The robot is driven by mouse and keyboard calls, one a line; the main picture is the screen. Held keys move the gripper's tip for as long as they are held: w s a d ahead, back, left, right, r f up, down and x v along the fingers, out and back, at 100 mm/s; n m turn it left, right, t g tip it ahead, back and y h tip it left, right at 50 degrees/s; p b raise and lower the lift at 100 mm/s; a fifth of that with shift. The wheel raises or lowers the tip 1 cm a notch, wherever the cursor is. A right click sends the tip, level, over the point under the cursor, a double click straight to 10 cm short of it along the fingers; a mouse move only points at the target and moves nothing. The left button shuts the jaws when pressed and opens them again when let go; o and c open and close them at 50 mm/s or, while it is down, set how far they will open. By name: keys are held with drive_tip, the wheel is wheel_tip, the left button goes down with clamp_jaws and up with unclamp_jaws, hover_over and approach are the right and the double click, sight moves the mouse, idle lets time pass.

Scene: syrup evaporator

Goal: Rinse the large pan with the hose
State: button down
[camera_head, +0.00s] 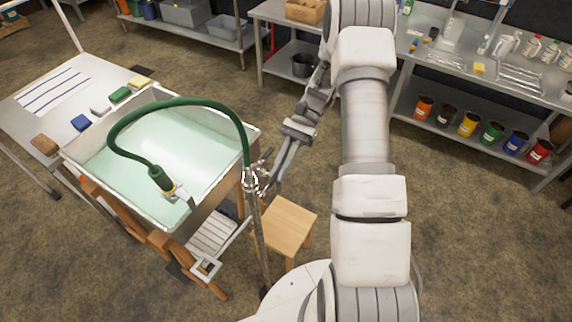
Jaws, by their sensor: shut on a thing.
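The large pan (205,126) is a wide, shallow metal pan with a pale green inside, on a wooden frame at the left. The green hose (180,102) arches over it from the top of an upright metal pipe (262,235) at the pan's right side. The hose's nozzle (162,182) hangs down over the pan's near part. I cannot tell whether water flows.
A wooden stool (288,226) stands close to the pipe. A slatted white rack (212,236) is below the pan's near edge. A side table (42,112) adjoins the pan. Shelves with several colored cans (468,124) stand at the right; floor between is clear.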

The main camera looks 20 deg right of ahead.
drive_tip(key=shift+f+g+y, duration=0.3)
drive_tip(key=shift+f+y, duration=0.05)
drive_tip(key=shift+y, duration=0.05)
idle(0.4)
drive_tip(key=c, duration=1)
unclamp_jaws()
drive_tip(key=shift+o, duration=0.2)
drive_tip(key=shift+w+d+b, duration=0.1)
drive_tip(key=shift+b, duration=0.2)
drive_tip(key=b+v, duration=0.2)
drive_tip(key=v, duration=0.9)
drive_tip(key=shift+w+d, duration=0.25)
drive_tip(key=shift+d, duration=0.1)
drive_tip(key=shift+r, duration=0.15)
